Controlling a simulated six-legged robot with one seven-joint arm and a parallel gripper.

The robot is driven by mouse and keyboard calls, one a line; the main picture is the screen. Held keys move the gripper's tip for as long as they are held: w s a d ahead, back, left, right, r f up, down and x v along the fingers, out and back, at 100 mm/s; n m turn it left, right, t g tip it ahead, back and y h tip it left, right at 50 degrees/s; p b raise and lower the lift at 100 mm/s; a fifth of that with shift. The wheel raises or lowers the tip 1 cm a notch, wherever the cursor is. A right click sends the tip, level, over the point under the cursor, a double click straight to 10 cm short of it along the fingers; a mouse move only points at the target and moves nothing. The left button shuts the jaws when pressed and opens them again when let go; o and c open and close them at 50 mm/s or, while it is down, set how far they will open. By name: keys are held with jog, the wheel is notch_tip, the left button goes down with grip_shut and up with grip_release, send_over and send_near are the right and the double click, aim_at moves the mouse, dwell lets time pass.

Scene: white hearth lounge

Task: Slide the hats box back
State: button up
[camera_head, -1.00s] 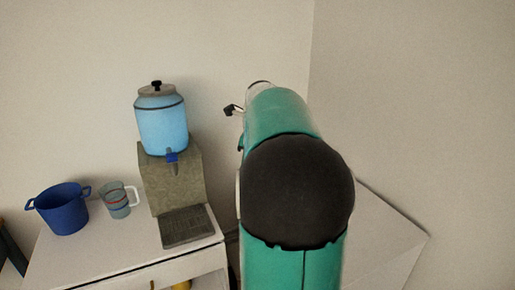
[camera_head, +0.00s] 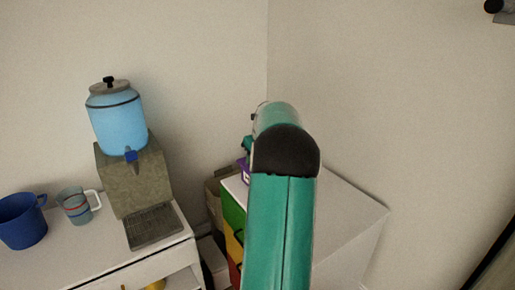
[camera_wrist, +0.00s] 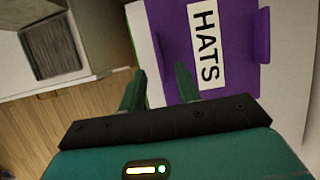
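The hats box is purple with a white label reading HATS. It fills much of the upper right of the wrist view (camera_wrist: 236,60). In the head view only a small purple part (camera_head: 243,168) shows beside my arm, on the white cabinet top (camera_head: 345,195); the rest is hidden. My gripper (camera_wrist: 160,70) is open and empty in the wrist view, its two fingers apart. My arm hides the gripper in the head view.
The cabinet has green, yellow and red fronts (camera_head: 232,215). Left of it, across a narrow gap holding boxes (camera_head: 213,258), a white counter (camera_head: 95,255) carries a blue water dispenser (camera_head: 118,125), a striped mug (camera_head: 75,207) and a blue pot (camera_head: 22,225). Walls stand close behind and right.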

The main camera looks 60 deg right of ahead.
jog(key=x, duration=0.5)
grip_shut()
jog(key=shift+d, duration=0.1)
jog(key=shift+s+d, duration=0.9)
jog(key=shift+d, duration=0.85)
jog(key=shift+s+d, duration=0.85)
jog(key=shift+d, duration=0.9)
jog(key=shift+s+d, duration=0.9)
jog(key=shift+d, duration=0.8)
grip_release()
